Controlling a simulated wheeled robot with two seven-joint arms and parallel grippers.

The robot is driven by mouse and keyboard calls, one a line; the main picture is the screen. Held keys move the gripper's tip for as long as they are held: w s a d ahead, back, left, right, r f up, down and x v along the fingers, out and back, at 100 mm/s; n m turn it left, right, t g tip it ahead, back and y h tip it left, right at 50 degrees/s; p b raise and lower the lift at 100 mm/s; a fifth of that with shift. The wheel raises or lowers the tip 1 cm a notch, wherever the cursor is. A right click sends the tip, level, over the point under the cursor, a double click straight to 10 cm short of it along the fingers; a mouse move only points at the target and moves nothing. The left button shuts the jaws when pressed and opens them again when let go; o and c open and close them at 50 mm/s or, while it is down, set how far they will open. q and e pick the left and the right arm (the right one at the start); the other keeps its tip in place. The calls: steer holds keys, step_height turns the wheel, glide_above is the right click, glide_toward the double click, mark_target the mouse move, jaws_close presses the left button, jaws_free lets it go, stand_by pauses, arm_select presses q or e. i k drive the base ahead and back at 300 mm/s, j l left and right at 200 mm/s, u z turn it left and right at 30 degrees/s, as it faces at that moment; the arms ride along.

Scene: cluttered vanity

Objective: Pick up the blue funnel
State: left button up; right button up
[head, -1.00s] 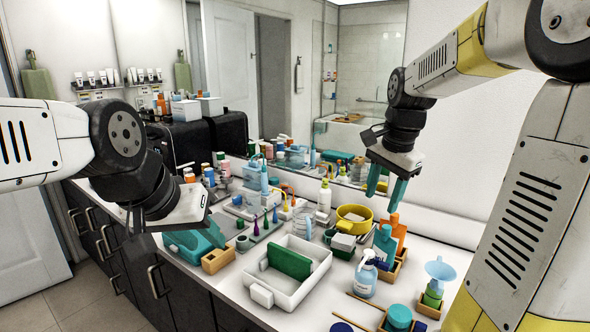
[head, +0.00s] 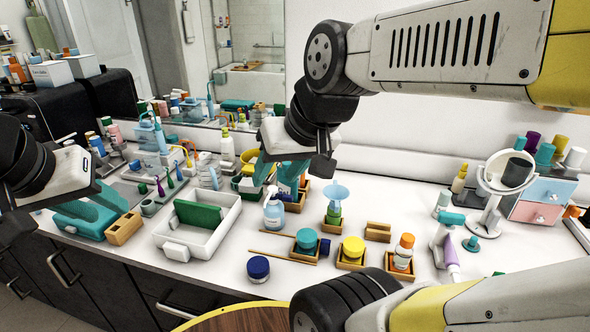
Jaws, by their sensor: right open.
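The light blue funnel (head: 335,192) sits wide end up on a small green bottle (head: 333,212), which stands in a wooden holder (head: 331,226) on the white counter. My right gripper (head: 280,173) is open, with its teal fingers apart. It is to the left of the funnel in the picture and overlaps the bottles behind the white pump bottle; nothing shows held in it. My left gripper (head: 95,200) is at the far left by a teal object. Its fingers blend with that object, so its opening is unclear.
A pump bottle (head: 273,214) stands left of the funnel. Teal (head: 306,240) and yellow (head: 353,247) jars and an orange-capped bottle (head: 403,253) stand in front. A white tray (head: 228,222) is further left. Right of the funnel, a wooden block (head: 378,231) stands near bare counter.

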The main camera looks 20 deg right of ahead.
mark_target(337, 193)
steer(key=z, duration=1.3)
steer(key=j, duration=0.1)
